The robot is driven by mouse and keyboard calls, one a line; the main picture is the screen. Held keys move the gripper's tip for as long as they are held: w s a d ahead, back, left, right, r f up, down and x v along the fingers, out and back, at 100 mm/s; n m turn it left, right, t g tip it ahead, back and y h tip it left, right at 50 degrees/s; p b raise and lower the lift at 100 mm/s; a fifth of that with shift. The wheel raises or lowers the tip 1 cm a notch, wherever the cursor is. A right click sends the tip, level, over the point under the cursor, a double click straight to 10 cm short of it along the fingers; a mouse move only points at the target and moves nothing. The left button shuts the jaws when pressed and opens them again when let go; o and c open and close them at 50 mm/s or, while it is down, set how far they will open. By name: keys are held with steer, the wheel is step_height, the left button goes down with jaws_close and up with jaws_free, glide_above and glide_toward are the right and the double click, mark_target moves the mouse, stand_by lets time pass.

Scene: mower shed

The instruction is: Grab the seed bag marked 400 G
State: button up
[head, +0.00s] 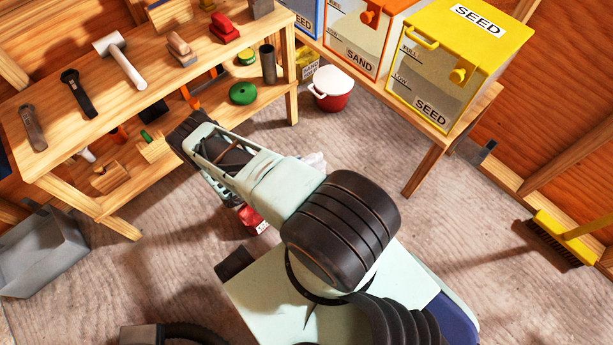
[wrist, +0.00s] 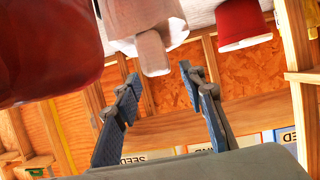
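Several bag-like things show along the top of the wrist view, which appears upside down. A large red one (wrist: 45,45) is close on the left. A pale one with a tan end (wrist: 153,52) is in the middle, and a red one with a white edge (wrist: 243,28) is on the right. No 400 G mark is readable. My gripper (wrist: 158,75) is open and empty, with the pale one just beyond its fingertips. In the head view, a red thing with a white label (head: 249,216) and a whitish one (head: 315,160) show partly behind my arm on the floor.
A wooden bench (head: 70,75) with tools stands at left. A table with yellow (head: 470,45) and orange-framed bins stands at back right. A red pot (head: 332,90) is on the floor.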

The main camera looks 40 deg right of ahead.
mark_target(307, 162)
steer(key=x, duration=0.4)
steer(key=shift+w+b, duration=0.15)
steer(key=shift+b, duration=0.25)
jaws_close()
